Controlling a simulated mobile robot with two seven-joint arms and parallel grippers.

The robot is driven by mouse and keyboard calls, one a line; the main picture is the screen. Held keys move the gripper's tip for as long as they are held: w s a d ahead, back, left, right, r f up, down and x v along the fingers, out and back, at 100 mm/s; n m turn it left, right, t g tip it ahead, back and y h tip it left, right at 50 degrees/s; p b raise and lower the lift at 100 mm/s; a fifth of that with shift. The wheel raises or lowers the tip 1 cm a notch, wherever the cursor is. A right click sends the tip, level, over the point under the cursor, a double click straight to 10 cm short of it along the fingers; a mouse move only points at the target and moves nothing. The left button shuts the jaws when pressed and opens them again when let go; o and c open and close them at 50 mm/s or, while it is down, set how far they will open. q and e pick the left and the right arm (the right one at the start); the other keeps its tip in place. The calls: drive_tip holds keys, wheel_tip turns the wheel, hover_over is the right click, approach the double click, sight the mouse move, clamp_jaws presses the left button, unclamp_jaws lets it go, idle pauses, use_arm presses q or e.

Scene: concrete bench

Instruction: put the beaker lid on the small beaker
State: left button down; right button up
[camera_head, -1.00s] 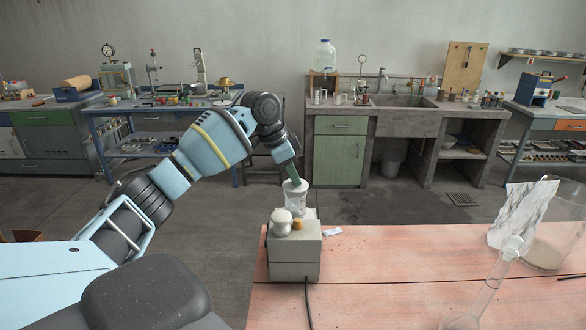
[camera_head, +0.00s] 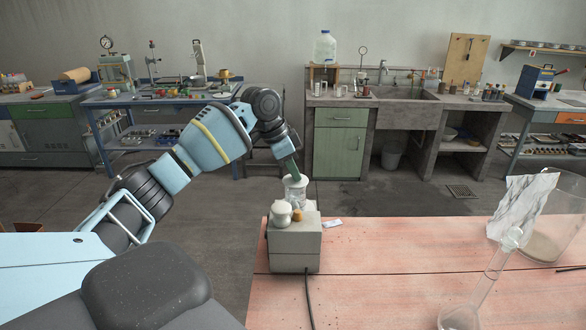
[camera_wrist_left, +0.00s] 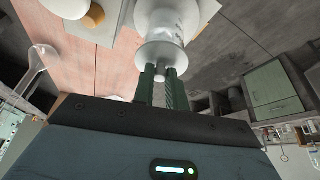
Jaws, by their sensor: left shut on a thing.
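The small beaker (camera_head: 297,195) is clear with pale markings and stands upright behind the grey box, at the bench's far left edge. The white round beaker lid (camera_head: 296,180) is over the beaker's mouth. My left gripper (camera_head: 290,165) comes down from above and is shut on the lid's knob. In the left wrist view the green fingertips (camera_wrist_left: 163,76) pinch the knob of the lid (camera_wrist_left: 162,54), with the beaker (camera_wrist_left: 165,20) just beyond. Lid and beaker look lined up and touching or nearly so; I cannot tell whether it is fully seated. My right gripper is out of view.
A grey box (camera_head: 294,250) with a white pot (camera_head: 281,213) and an orange-brown piece (camera_head: 298,215) on it stands in front of the beaker. A flask (camera_head: 463,316), a crumpled foil sheet (camera_head: 520,208) and a large glass vessel (camera_head: 562,225) are at right. The bench (camera_head: 390,260) between is clear.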

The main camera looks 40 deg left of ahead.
use_arm(q)
drive_tip(key=shift+f, duration=0.25)
idle(0.3)
drive_tip(key=c, duration=0.9)
unclamp_jaws()
drive_tip(key=shift+c, duration=0.2)
drive_tip(key=shift+r, duration=0.1)
drive_tip(key=shift+r, duration=3.45)
